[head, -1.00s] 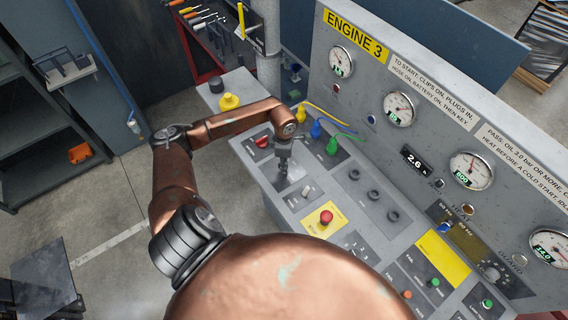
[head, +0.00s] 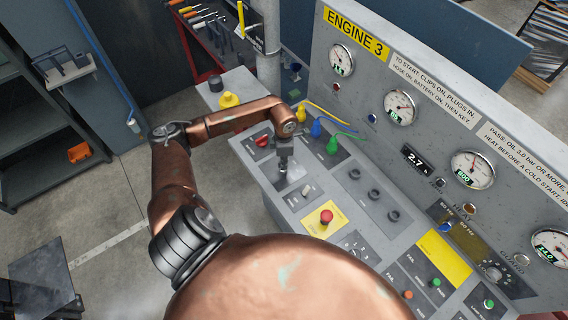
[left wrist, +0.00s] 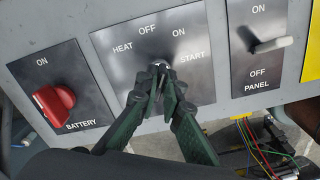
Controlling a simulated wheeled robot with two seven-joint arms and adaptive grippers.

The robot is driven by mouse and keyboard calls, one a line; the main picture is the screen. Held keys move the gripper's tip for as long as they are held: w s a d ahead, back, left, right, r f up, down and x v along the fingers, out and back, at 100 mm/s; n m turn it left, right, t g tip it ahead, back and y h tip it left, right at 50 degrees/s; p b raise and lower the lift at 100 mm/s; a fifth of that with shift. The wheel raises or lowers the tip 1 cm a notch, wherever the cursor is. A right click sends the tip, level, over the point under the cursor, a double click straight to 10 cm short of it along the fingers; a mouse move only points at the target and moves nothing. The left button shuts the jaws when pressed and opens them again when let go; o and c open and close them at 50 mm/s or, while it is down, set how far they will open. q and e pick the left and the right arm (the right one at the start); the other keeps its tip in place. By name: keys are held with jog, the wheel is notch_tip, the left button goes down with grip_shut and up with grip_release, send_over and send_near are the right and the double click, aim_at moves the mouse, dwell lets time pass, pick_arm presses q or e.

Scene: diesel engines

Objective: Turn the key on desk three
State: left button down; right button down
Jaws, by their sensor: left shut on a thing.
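The desk carries the sign ENGINE 3 (head: 356,35). Its key switch plate (left wrist: 131,55) is marked HEAT, OFF, ON and START in the left wrist view. A bright metal bit of the key lock (left wrist: 159,62) shows at the fingertips. My left gripper (left wrist: 161,76) is shut on the key there, its dark green fingers close together. The key is mostly hidden between them, so its exact position cannot be read. In the head view my left gripper (head: 284,165) points down onto the same plate.
A red BATTERY knob (left wrist: 54,102) is left of the plate and a PANEL toggle (left wrist: 270,45) right of it. A red push button (head: 326,216) sits on yellow nearby. Blue, green and yellow plugs with cables stand behind the gripper, below the upright gauge panel (head: 425,105).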

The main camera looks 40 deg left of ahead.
pick_arm(q)
jog(key=n+b, duration=0.1)
jog(key=n, duration=0.2)
jog(key=shift+w+a, duration=0.1)
jog(key=shift+n+b, duration=0.3)
jog(key=shift+n, duration=1)
jog(key=c, duration=2.1)
grip_release()
notch_tip(320, 180, up, 12)
jog(key=shift+r, duration=0.1)
